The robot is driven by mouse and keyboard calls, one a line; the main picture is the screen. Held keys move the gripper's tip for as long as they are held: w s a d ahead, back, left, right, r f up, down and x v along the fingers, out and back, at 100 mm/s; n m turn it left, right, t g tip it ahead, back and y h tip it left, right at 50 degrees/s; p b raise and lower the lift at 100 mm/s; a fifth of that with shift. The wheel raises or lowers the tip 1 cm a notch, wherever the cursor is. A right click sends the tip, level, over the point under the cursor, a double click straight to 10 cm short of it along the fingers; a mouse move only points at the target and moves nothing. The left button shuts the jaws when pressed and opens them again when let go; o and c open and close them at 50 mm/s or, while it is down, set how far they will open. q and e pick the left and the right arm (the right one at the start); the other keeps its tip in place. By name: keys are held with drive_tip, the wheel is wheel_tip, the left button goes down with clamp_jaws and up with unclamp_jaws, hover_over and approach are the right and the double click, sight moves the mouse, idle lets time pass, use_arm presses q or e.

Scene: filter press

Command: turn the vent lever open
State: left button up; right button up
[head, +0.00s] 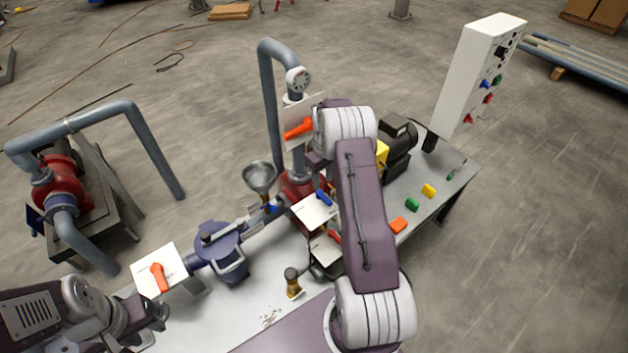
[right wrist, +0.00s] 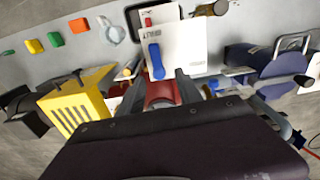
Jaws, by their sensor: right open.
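Several levers sit on white plates, and their labels are too small to read, so I cannot tell which is the vent lever. A blue lever (head: 324,198) is on a plate near the table's middle; it also shows in the right wrist view (right wrist: 156,61). A red lever (head: 334,237) is just nearer. One orange lever (head: 298,130) is on the upright pipe, another orange lever (head: 158,277) at the left. My right gripper (right wrist: 163,76) is open, its fingers pointing toward the blue lever's plate; the arm hides it in the head view. My left gripper (head: 150,314) is near the left orange lever's plate, jaws unclear.
A funnel (head: 260,177) and a blue filter housing (head: 220,245) stand left of the blue lever. A yellow guard (right wrist: 80,100) is left of my right gripper. Coloured blocks, including a green block (head: 411,204), lie on the right. A white control box (head: 478,75) stands behind.

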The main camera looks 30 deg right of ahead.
sight(327, 199)
drive_tip(key=f+p, duration=0.1)
drive_tip(key=f, duration=0.1)
drive_tip(key=s+f+p, duration=0.1)
drive_tip(key=f+p, duration=0.1)
drive_tip(key=f, duration=0.1)
drive_tip(key=d+f+p, duration=0.1)
drive_tip(key=f, duration=0.1)
drive_tip(key=shift+s+f, duration=0.25)
drive_tip(key=shift+s, duration=0.05)
drive_tip(key=shift+a+f, duration=0.1)
drive_tip(key=shift+f, duration=0.45)
use_arm(q)
drive_tip(key=r, duration=0.5)
drive_tip(key=shift+a+r, duration=0.15)
drive_tip(key=shift+a, duration=0.05)
use_arm(e)
drive_tip(key=shift+m, duration=0.3)
clamp_jaws()
